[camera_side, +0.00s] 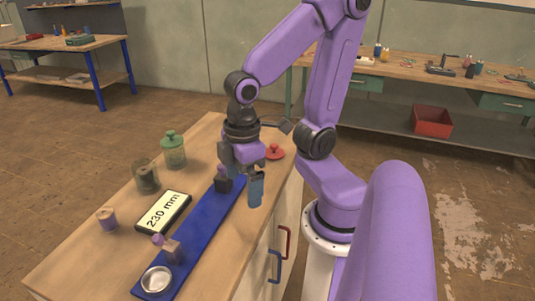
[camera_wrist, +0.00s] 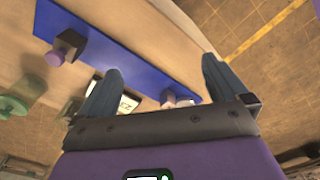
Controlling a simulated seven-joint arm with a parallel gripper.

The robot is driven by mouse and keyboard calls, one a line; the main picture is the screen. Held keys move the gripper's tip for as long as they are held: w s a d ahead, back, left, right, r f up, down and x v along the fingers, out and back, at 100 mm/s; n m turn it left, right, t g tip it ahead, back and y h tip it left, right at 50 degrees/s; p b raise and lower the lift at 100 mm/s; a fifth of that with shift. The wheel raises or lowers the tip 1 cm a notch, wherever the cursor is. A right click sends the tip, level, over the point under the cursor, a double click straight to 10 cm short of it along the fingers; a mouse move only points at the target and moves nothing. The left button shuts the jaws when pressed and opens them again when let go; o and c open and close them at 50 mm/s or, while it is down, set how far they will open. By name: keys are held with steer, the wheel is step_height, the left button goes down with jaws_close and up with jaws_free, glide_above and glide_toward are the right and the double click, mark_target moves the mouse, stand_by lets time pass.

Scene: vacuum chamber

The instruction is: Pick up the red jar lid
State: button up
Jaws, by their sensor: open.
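The red jar lid (camera_side: 274,152) lies on the wooden bench top near its far right edge in the side view, with a small knob on top. It does not show in the wrist view. My gripper (camera_side: 242,176) is open and empty, above the blue rail near the bench's right edge. It is nearer the side camera than the lid and apart from it. In the wrist view my gripper's two fingers (camera_wrist: 164,84) stand wide apart, with the blue rail and bench behind them.
A glass jar with green lid (camera_side: 173,152), an open jar (camera_side: 146,177), a purple spool (camera_side: 106,218) and a "230 mm" display (camera_side: 163,212) stand left of the blue rail (camera_side: 205,222). The rail bears blocks with purple knobs and a metal dish (camera_side: 156,280).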

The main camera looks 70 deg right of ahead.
steer(key=w+d+m, duration=0.6)
steer(key=w, duration=0.2)
step_height(320, 180, up, 3)
steer(key=m+h, duration=0.2)
steer(key=m, duration=1.8)
glide_above(274, 145)
steer(key=a, duration=0.3)
steer(key=f, duration=0.4)
steer(key=d+f, duration=0.1)
steer(key=f, duration=0.7)
steer(key=shift+d, duration=0.3)
steer(key=shift+d+f, duration=0.25)
steer(key=shift+f, duration=0.6)
steer(key=shift+d+f, duration=0.2)
steer(key=shift+f, duration=0.65)
steer(key=shift+d+f, duration=0.25)
steer(key=shift+f, duration=0.6)
steer(key=c, duration=1)
